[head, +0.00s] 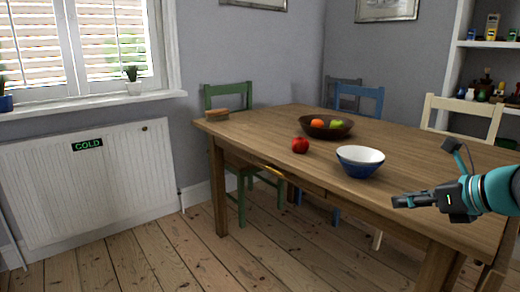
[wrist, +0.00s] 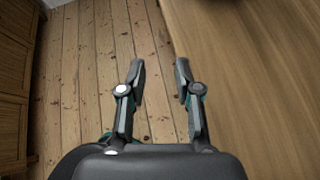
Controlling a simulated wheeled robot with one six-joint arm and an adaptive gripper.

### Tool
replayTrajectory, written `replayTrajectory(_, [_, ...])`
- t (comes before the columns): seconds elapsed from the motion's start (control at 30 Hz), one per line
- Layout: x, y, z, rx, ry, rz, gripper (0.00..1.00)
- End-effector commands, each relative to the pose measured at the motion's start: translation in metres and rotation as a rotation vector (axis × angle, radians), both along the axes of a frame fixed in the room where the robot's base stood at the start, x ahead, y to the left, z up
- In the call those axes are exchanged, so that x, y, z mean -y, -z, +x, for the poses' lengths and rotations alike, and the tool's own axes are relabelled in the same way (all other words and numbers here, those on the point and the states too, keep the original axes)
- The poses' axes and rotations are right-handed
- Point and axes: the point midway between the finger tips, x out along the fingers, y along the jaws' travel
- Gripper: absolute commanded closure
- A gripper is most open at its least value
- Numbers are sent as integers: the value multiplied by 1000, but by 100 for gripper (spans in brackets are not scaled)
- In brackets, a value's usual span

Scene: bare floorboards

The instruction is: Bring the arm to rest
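My gripper (head: 402,201) is at the right of the head view, in front of the table's near long edge, pointing left. In the wrist view my gripper (wrist: 158,78) has its two fingers apart with nothing between them. Floorboards and the table's edge show beyond the fingertips. My arm, teal and grey, comes in from the right edge of the head view.
A wooden table (head: 265,140) bears a white and blue bowl (head: 360,163), a red apple (head: 300,145), a dark fruit bowl (head: 344,131) and a brown object (head: 216,115). Chairs stand around it. A radiator (head: 90,185) marked COLD is at left. The left floor is clear.

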Motion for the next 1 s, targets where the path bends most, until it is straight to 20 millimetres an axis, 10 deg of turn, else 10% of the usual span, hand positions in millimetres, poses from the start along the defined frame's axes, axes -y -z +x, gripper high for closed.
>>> replayTrajectory(0.5, [-151, 89, -110, 212, -1136, -1173, 67])
replayTrajectory(0.8, [-166, 123, -164, 476, -1861, -1766, 67])
replayTrajectory(1.0, [-163, 130, -173, 548, -2048, -1907, 67])
